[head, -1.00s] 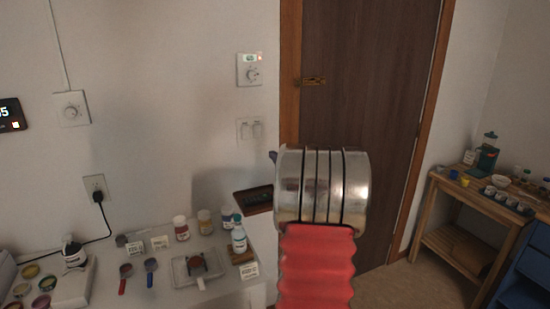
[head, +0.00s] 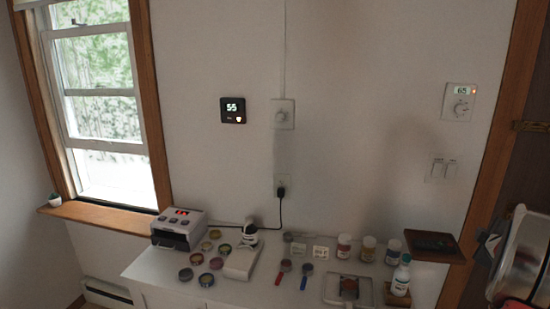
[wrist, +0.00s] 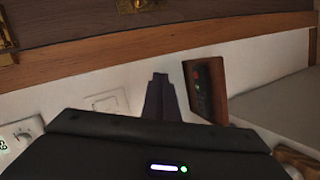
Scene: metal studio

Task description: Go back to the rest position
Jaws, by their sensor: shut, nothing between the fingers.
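My gripper (wrist: 162,98) shows in the wrist view as two dark fingers held together, shut and empty. In the head view only part of my silver arm shows at the right edge; the gripper itself cannot be made out there.
A white counter (head: 250,292) in the head view holds a small machine (head: 178,229), several tins, jars, a white bottle (head: 401,276) and a tray (head: 348,290). A window (head: 100,100) is at left.

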